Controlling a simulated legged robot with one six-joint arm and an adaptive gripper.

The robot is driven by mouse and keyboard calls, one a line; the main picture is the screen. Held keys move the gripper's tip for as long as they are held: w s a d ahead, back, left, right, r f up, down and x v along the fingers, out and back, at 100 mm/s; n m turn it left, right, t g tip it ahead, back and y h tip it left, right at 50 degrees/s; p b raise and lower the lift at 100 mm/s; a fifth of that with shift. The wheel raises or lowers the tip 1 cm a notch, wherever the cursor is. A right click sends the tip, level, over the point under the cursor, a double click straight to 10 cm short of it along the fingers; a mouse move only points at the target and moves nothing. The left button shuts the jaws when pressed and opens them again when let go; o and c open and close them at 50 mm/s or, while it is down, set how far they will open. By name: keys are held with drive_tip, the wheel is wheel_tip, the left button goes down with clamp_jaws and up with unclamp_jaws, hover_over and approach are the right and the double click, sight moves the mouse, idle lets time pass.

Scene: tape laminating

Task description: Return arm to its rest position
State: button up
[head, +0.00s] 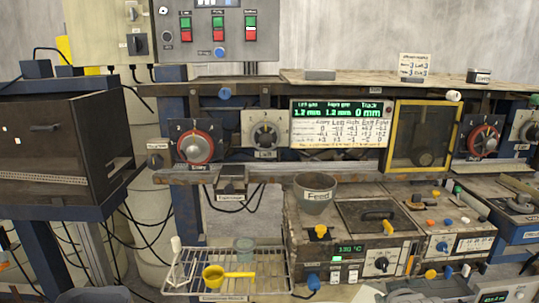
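My arm and gripper cannot be made out in the head view. The laminating machine stands ahead, with a display (341,123) reading 1.2 mm, 1.2 mm and 0 mm. A red-ringed dial (196,146) and a grey dial (265,135) are left of the display. Another red-ringed dial (484,138) is at the right. A grey cup labelled Feed (315,196) stands on the heated unit (350,250), whose small display reads about 130 °C.
A wire rack (265,268) at the lower middle holds a yellow scoop (228,276) and a clear cup (244,248). A dark cabinet (55,150) stands at the left. A control panel (219,35) is above. A yellow-framed window (422,137) sits right of the display.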

drive_tip(key=s+a+r+g+y, duration=0.1)
drive_tip(key=s+a, duration=0.3)
drive_tip(key=s, duration=0.4)
drive_tip(key=s+a+r+m+g+y, duration=0.1)
drive_tip(key=s+a+r+g, duration=0.1)
drive_tip(key=s+a, duration=0.3)
drive_tip(key=s+g, duration=0.1)
drive_tip(key=s, duration=0.2)
drive_tip(key=shift+a+r+g+y, duration=0.25)
drive_tip(key=shift+g+y, duration=0.05)
